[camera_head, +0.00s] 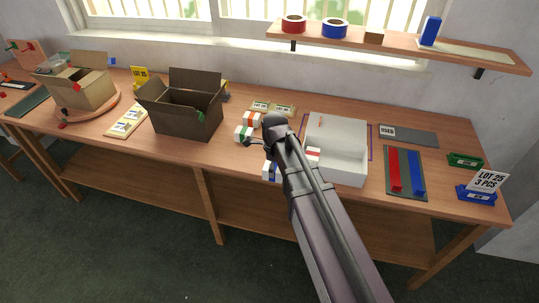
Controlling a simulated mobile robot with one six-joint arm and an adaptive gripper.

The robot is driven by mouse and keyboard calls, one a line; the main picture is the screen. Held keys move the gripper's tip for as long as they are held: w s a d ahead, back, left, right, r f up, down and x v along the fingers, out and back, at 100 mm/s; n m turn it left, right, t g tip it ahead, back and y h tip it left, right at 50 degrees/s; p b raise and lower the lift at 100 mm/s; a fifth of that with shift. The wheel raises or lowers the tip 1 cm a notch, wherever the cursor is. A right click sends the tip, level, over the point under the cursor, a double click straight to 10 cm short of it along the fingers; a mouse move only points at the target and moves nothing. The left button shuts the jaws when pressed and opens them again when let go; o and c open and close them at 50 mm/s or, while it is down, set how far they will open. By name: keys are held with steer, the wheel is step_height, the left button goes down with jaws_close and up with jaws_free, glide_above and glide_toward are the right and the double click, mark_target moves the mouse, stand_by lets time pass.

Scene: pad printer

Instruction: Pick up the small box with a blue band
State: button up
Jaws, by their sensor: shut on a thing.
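The small white box with a blue band (267,171) shows just left of my arm, near the table's front edge, partly hidden by the arm. My gripper (266,153) is above it and shut on it; the fingertips are mostly hidden by my own arm. I cannot tell whether the box is clear of the table. A box with a green band (242,134) and one with an orange band (251,119) stand just left of the gripper. A box with a red band (313,155) shows right of the arm, at the white machine.
A white machine (345,172) stands close right of my arm. An open dark carton (183,122) is to the left. Red and blue bars (394,170) lie on a dark mat at right, near a blue bin (474,195). A shelf (390,49) hangs above.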

mark_target(277, 178)
steer(key=shift+s+d+r, duration=0.1)
steer(key=shift+s+d, duration=0.15)
steer(key=shift+s, duration=0.55)
steer(key=shift+s+d+r, duration=0.1)
steer(key=shift+s+d, duration=0.15)
steer(key=shift+s, duration=0.6)
steer(key=shift+s+d+r, duration=0.1)
steer(key=shift+s+d, duration=0.15)
steer(key=shift+s, duration=0.55)
steer(key=shift+a, duration=0.1)
